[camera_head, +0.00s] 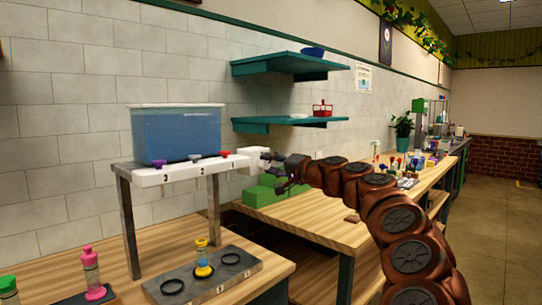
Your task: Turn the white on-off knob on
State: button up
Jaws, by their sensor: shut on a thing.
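A white box (249,159) sits at the right end of the white panel under the water tank. The small white on-off knob (266,155) sticks out from its right side. My gripper (277,160) comes in from the right with its dark fingers at this knob and is shut on it. The fingers partly cover the knob, and its turn angle is too small to tell.
The blue water tank (178,133) stands on a metal frame, with the numbered panel (183,173) carrying purple, white and red knobs. Green blocks (262,194) lie below my gripper on the wooden bench (320,222). Teal shelves (285,64) hang above.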

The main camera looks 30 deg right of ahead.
jog(key=m+p, duration=0.4)
jog(key=shift+m, duration=0.3)
dwell(0.4)
jog(key=o, duration=1.1)
jog(key=shift+o, duration=0.2)
jog(key=shift+s, duration=0.1)
jog(key=v, duration=1.1)
jog(key=shift+s, duration=0.4)
jog(key=shift+d, duration=0.2)
